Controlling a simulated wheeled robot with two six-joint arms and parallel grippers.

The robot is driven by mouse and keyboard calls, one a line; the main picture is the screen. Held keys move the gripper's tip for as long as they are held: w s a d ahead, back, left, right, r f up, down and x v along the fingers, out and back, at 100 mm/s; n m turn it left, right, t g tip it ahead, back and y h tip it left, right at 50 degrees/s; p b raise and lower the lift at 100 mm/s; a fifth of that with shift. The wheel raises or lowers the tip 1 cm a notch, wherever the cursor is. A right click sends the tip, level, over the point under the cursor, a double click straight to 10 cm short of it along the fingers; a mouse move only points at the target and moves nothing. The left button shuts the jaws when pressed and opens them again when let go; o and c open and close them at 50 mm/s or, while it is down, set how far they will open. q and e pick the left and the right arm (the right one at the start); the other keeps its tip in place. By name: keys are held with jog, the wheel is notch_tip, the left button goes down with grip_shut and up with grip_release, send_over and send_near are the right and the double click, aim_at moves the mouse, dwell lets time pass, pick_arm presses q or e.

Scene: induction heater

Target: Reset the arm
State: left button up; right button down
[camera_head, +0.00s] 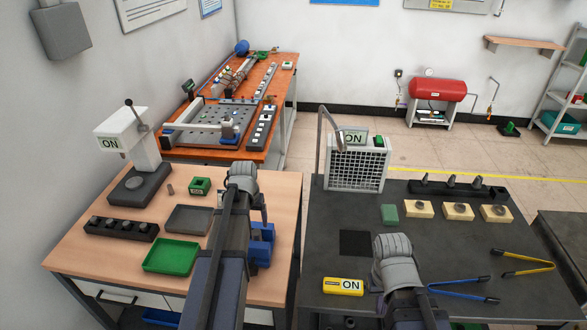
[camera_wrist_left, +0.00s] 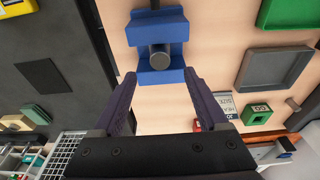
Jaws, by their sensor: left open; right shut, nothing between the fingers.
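My left arm reaches in from the bottom of the head view over the light wooden bench. Its gripper (camera_head: 260,205) is mostly hidden behind its own wrist. In the left wrist view the two dark fingers (camera_wrist_left: 159,76) are apart with nothing gripped. A blue fixture (camera_head: 263,243) stands on the bench just right of the left arm. In the left wrist view the blue fixture (camera_wrist_left: 157,28) shows beyond the fingertips, with a grey cylinder in it. My right gripper (camera_head: 390,262) is low over the front of the dark table; its fingers are mostly hidden by the wrist. It is shut and empty.
A green tray (camera_head: 172,257), grey tray (camera_head: 190,220) and white press (camera_head: 130,150) share the wooden bench.

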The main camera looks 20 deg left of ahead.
pick_arm(q)
jog(key=s+d+f+m+b, duration=0.1)
jog(key=s+d, duration=0.4)
jog(key=d, duration=0.5)
jog(key=s+d+f+m+g+b, duration=0.1)
jog(key=s+d+m, duration=0.2)
jog(key=d, duration=0.7)
jog(key=s+d+f+m+g+b, duration=0.1)
jog(key=s+d+m, duration=0.1)
jog(key=s+d, duration=0.5)
jog(key=d, duration=0.3)
jog(key=shift+s+f+m+y, duration=0.15)
jog(key=shift+s+m+y, duration=0.15)
jog(key=shift+y, duration=0.1)
